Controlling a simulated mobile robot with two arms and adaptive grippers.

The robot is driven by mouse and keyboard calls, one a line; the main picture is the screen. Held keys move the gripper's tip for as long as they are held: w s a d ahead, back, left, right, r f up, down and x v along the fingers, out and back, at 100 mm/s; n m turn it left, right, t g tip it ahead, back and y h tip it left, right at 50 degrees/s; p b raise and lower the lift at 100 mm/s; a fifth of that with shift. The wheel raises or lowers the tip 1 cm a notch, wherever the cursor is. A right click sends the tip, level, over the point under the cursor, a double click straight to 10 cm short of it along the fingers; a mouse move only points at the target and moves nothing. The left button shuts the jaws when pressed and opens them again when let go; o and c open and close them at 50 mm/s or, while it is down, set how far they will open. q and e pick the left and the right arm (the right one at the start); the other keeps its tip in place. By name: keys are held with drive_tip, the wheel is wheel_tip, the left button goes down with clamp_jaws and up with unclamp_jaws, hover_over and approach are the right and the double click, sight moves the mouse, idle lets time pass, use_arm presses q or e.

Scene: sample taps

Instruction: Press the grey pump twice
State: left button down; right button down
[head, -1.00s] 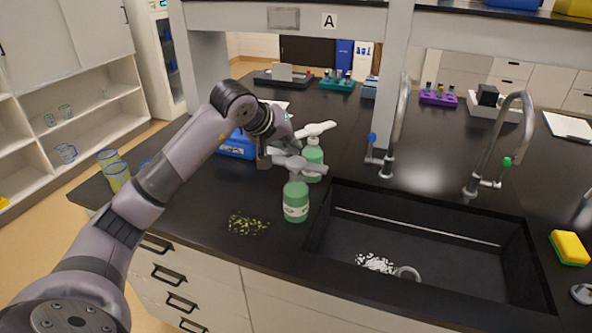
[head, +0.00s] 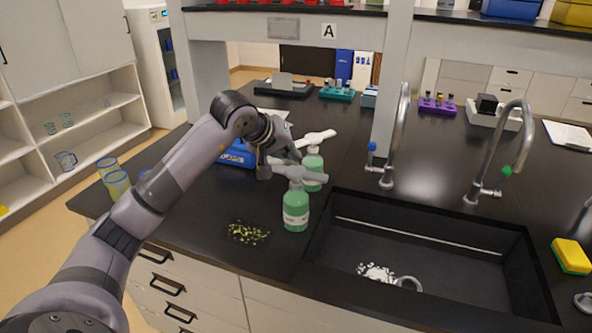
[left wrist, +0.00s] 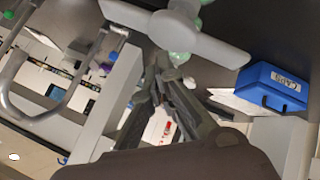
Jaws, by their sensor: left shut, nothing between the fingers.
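A green bottle (head: 296,211) with a grey pump (head: 302,175) stands upright on the black bench, left of the sink. Just behind it stands a similar green bottle with a white pump (head: 316,137). My left gripper (head: 294,157) is shut and empty. It is close to the grey pump, level with or slightly above its head; I cannot tell whether they touch. In the left wrist view a large pale grey pump head (left wrist: 188,38) lies just beyond the shut fingertips (left wrist: 160,65), with bits of green bottle behind. My right gripper is not in view.
The black sink (head: 430,250) with taps lies to the right. A blue box (head: 238,153) stands behind my left wrist. Yellow beakers (head: 116,183) stand at the left edge. A dark patch with yellow-green bits (head: 248,232) lies in front of the bottles.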

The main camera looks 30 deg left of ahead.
sight(293, 169)
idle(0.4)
use_arm(q)
drive_tip(key=shift+f+b, duration=0.45)
drive_tip(key=shift+f, duration=0.2)
idle(0.4)
drive_tip(key=shift+f+b, duration=0.8)
drive_tip(key=shift+b, duration=0.05)
drive_tip(key=shift+r, duration=0.1)
idle(0.5)
drive_tip(key=shift+r+p, duration=1)
drive_tip(key=shift+r, duration=0.25)
drive_tip(key=shift+r, duration=0.1)
wheel_tip(293, 169, up, 5)
drive_tip(key=p, duration=0.3)
drive_tip(key=shift+p, duration=0.4)
